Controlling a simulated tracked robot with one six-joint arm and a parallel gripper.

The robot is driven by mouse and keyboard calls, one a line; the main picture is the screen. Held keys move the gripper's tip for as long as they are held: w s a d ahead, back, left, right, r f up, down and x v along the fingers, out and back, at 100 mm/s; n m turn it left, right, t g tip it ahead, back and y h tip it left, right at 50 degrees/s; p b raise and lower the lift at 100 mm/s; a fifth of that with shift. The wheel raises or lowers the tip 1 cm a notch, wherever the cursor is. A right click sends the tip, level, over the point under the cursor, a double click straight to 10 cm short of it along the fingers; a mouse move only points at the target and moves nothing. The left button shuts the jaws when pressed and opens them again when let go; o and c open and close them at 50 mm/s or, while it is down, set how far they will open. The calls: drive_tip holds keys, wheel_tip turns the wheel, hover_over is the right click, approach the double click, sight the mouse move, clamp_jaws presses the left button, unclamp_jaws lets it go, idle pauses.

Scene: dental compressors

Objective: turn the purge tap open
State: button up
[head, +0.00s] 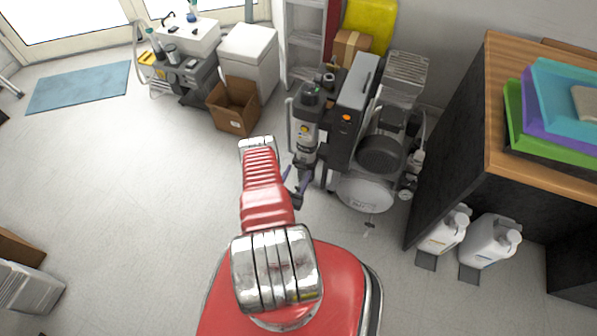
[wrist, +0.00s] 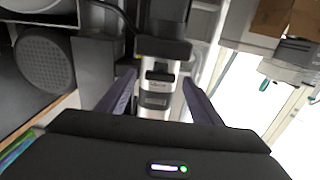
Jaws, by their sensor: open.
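The grey compressor (head: 365,190) stands on the floor right of centre in the head view, with a round tank end and a dark motor. An upright silver and black cylinder unit (head: 304,125) stands at its left side. In the wrist view, a silver and black column (wrist: 158,92) appears between my fingers. My gripper (head: 298,178) is open, low beside this unit. In the wrist view its two purple fingers (wrist: 160,88) lie apart on either side of the column; I cannot tell whether they touch it. I cannot make out the purge tap clearly in either view.
A wooden-topped dark cabinet (head: 490,130) with coloured trays (head: 560,105) stands at the right. White jugs (head: 490,240) stand below it. An open cardboard box (head: 234,105) and a white bin (head: 248,55) stand behind left. The floor at left is mostly clear.

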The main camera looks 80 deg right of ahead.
drive_tip(key=shift+s+d, duration=0.1)
drive_tip(key=shift+d, duration=0.5)
drive_tip(key=shift+c, duration=0.6)
drive_tip(key=c, duration=0.9)
drive_tip(key=shift+d, duration=0.15)
drive_tip(key=shift+c, duration=0.2)
